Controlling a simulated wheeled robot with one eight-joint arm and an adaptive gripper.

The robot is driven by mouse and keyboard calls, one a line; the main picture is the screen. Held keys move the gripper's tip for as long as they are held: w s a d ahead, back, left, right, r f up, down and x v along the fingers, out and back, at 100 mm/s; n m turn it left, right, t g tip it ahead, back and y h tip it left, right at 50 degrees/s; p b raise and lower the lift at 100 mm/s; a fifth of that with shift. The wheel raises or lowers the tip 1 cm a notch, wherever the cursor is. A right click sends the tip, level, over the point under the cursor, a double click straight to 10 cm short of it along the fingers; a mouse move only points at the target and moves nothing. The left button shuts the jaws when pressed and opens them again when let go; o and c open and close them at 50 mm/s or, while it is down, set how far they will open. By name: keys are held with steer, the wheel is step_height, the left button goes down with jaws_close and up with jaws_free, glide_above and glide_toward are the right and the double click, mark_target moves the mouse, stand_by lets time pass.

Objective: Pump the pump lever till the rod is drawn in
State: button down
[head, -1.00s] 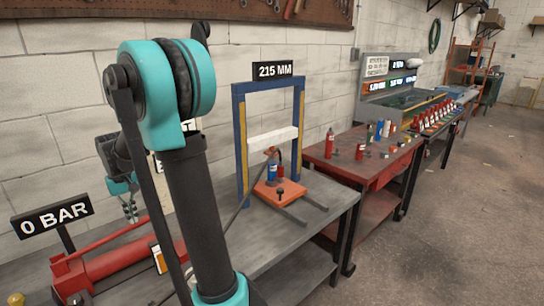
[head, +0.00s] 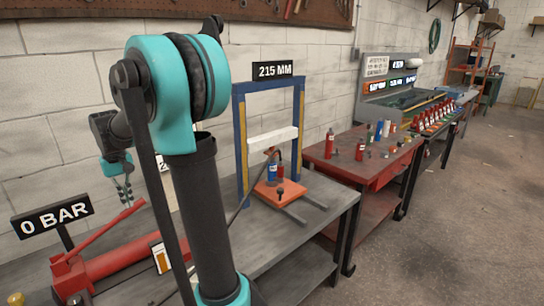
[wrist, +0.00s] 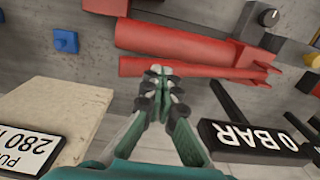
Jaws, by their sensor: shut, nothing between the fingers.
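The red hand pump (head: 108,264) lies on the bench at the lower left, partly hidden by my arm. Its long thin red pump lever (head: 108,224) slopes up to the right from the pump's left end. In the wrist view the lever (wrist: 215,71) runs alongside the thicker pump body (wrist: 170,42). My gripper (head: 127,199) is shut and empty near the lever's raised end. In the wrist view its fingertips (wrist: 158,72) are together at the lever; I cannot tell whether they touch. I cannot make out the rod.
A "0 BAR" sign (head: 55,214) stands beside the pump. A blue frame (head: 240,140) with a white crossbar (head: 272,139) carries a "215 MM" sign (head: 275,70). A small blue and red device (head: 272,170) stands on an orange plate (head: 280,196). A pale block (wrist: 60,110) is near my gripper.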

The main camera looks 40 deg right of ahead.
steer(key=shift+f, duration=0.1)
stand_by(0.3)
stand_by(1.9)
stand_by(0.7)
steer(key=shift+f, duration=4.1)
steer(key=shift+r, duration=4.2)
steer(key=shift+f, duration=0.1)
